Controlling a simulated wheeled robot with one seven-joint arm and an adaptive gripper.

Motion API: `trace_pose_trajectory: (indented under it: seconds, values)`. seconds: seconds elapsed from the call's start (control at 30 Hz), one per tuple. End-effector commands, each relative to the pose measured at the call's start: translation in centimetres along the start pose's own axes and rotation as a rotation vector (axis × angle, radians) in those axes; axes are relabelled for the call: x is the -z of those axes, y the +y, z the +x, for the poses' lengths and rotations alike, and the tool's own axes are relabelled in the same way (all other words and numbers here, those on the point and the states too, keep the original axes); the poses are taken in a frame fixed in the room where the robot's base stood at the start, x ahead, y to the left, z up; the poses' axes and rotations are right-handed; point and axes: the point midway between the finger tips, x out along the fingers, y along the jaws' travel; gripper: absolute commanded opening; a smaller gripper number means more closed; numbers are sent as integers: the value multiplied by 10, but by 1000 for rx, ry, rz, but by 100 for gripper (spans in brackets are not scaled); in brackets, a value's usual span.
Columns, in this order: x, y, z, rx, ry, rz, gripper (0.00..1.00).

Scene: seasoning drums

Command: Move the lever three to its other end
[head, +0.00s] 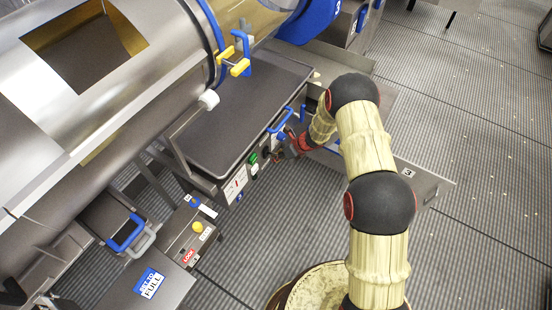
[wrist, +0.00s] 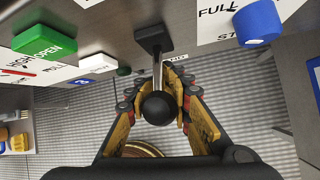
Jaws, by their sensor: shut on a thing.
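A lever with a black ball knob (wrist: 159,108) on a thin metal rod comes out of a black square mount (wrist: 153,40) on the control panel. My gripper (wrist: 160,97) is shut on the lever, with its yellow and dark fingers on both sides of the knob and rod. In the head view my gripper (head: 292,148) is at the front panel of the grey machine (head: 240,110), and its fingers hide most of the lever.
On the same panel are a green button (wrist: 44,40), a white button (wrist: 97,63) and a blue knob (wrist: 258,22). A metal drum (head: 95,90) lies at the left. A yellow button box (head: 198,228) stands below.

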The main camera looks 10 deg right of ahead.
Motion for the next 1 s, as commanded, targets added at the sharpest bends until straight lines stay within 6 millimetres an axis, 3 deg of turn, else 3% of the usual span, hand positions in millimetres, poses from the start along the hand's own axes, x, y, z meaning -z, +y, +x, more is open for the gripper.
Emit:
trace_pose_trajectory:
  seconds: [0.97,1.0]
  values:
    - [1,0,-1,-1,1,1,0]
    - [1,0,-1,-1,1,1,20]
